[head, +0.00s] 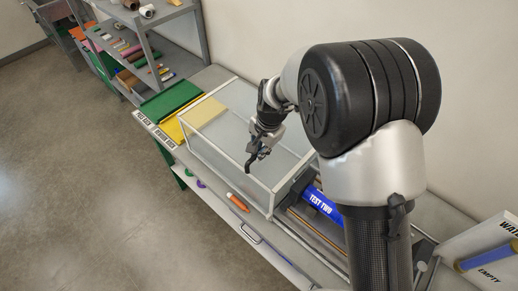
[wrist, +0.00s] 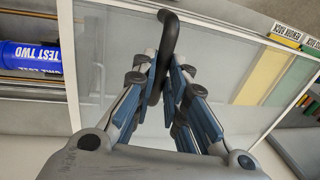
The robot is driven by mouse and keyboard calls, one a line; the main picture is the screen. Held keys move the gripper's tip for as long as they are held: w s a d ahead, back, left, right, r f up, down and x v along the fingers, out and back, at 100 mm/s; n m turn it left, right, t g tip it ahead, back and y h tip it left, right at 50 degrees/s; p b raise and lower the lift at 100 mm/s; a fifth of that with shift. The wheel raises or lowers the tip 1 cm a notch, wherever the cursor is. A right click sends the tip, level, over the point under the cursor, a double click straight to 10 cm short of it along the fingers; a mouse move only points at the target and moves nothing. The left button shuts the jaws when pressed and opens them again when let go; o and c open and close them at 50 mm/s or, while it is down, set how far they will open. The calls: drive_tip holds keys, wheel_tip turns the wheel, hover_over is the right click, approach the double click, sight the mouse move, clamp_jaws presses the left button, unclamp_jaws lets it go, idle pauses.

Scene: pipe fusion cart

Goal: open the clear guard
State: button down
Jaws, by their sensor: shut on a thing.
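The clear guard (head: 243,178) is a see-through box with a pale metal frame on the cart's top. Its clear panel and frame (wrist: 69,60) also fill much of the wrist view. A dark curved handle (wrist: 168,38) stands out from the guard between my fingers. My gripper (head: 258,148) is over the guard, fingers closed in on the handle; the fingers also show in the wrist view (wrist: 160,82). A blue pipe marked TEST TWO (head: 322,203) lies to the right of the guard in the head view.
Green (head: 170,100) and yellow (head: 172,128) pieces lie beyond the guard at the cart's far end. An orange item (head: 237,202) lies along the near edge. A grey shelf (head: 150,50) stands farther back. A white board marked EMPTY (head: 485,255) is at right. The floor at left is clear.

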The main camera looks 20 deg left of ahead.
drive_tip(key=c, duration=1.6)
unclamp_jaws()
wheel_tip(320, 180, up, 12)
drive_tip(key=d, duration=0.2)
drive_tip(key=shift+s+d, duration=0.15)
drive_tip(key=shift+s, duration=0.25)
drive_tip(key=shift+f, duration=0.1)
